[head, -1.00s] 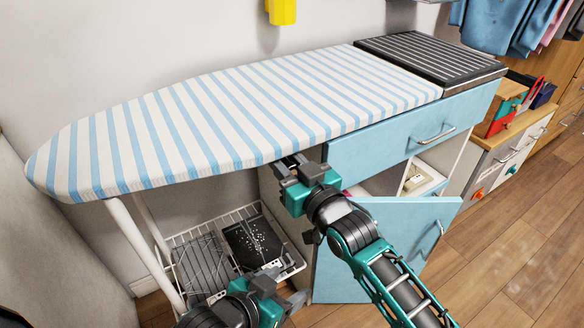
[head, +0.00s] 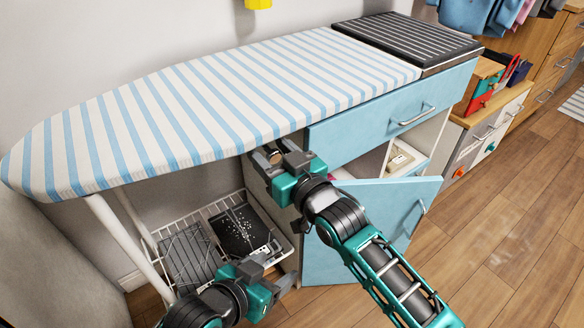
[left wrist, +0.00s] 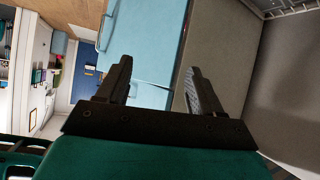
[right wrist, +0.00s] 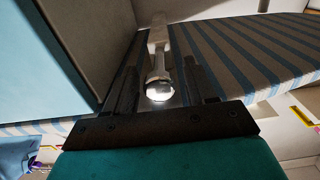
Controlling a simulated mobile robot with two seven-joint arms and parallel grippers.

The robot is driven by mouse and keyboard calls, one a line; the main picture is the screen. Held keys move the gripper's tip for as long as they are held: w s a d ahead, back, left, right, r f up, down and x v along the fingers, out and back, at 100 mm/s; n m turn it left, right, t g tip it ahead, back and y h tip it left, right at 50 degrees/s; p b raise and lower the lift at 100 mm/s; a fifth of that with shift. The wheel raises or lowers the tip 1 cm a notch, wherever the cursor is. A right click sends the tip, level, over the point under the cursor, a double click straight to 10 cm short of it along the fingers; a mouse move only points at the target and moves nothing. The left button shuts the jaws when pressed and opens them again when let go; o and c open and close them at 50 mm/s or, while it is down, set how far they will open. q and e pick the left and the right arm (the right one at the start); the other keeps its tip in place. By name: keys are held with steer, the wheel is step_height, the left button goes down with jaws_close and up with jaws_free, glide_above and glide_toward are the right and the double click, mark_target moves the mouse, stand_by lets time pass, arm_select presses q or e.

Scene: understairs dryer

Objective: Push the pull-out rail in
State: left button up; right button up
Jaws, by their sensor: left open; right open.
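The pull-out rail (right wrist: 158,86) shows in the right wrist view as a pale metal rod with a shiny round end, under the striped ironing board. My right gripper (right wrist: 163,78) is open, with one finger on each side of the rail's end; contact cannot be told. In the head view my right gripper (head: 277,157) is at the board's front edge, left of the blue drawer, and largely hides the rail. My left gripper (head: 272,271) is open and empty, lower down in front of the wire basket. It also shows in the left wrist view (left wrist: 158,78).
The striped ironing board (head: 200,95) lies above the rail. A blue cabinet door (head: 360,225) stands open to the right of my right gripper, below the blue drawer (head: 395,115). A white wire basket (head: 160,235) sits low at left. Wooden floor is clear at right.

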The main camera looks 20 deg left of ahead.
arm_select(q)
steer(key=shift+s+a+r+p, duration=0.3)
steer(key=shift+a+r+p, duration=0.3)
steer(key=shift+p, duration=0.9)
arm_select(e)
steer(key=v, duration=1.1)
steer(key=shift+s+d, duration=0.15)
steer(key=shift+d, duration=0.05)
arm_select(q)
steer(key=shift+d, duration=0.1)
